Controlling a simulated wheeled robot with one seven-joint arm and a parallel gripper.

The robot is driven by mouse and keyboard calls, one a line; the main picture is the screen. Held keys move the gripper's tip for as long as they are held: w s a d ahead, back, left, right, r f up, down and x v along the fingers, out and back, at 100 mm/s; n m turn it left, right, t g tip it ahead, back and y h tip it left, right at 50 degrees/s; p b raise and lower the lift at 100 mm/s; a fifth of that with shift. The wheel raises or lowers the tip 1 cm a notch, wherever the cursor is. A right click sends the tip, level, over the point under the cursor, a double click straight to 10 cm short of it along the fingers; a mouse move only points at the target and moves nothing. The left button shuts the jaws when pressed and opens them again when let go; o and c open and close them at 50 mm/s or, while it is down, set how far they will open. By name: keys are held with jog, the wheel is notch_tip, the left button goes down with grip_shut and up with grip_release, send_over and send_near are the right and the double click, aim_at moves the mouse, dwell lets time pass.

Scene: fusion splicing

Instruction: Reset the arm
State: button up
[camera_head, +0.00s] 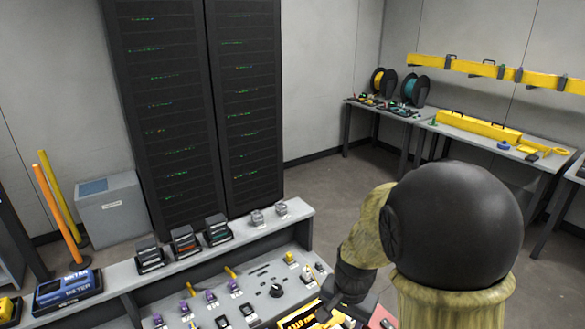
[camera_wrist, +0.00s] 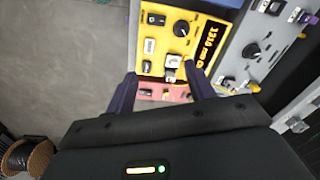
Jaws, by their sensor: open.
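My gripper (camera_wrist: 159,72) shows in the wrist view with its two dark fingers apart and nothing visibly held. It is over a yellow panel (camera_wrist: 168,28) with a black knob, switches and a lettered display. A small white fitting (camera_wrist: 172,62) on the panel appears between the fingers; I cannot tell whether they touch it. In the head view my arm (camera_head: 365,240) reaches down to the console at the bottom, where part of the yellow panel (camera_head: 300,318) shows. The fingers are not clearly visible there.
The grey console (camera_head: 262,270) holds knobs and purple connectors. Black modules (camera_head: 184,241) stand on its ledge (camera_head: 110,285), with a blue meter (camera_head: 68,288) at left. Dark racks (camera_head: 170,110) stand behind. Side tables (camera_head: 545,155) carry spools and yellow parts. The floor (camera_head: 335,190) between is clear.

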jog(key=s+d+r+n+t, duration=0.1)
jog(key=s+d+r+n, duration=0.1)
jog(key=s+d+n, duration=0.2)
jog(key=s+n, duration=0.2)
jog(key=s, duration=0.1)
jog(key=shift+s+r+t, duration=0.15)
jog(key=shift+r+t, duration=0.15)
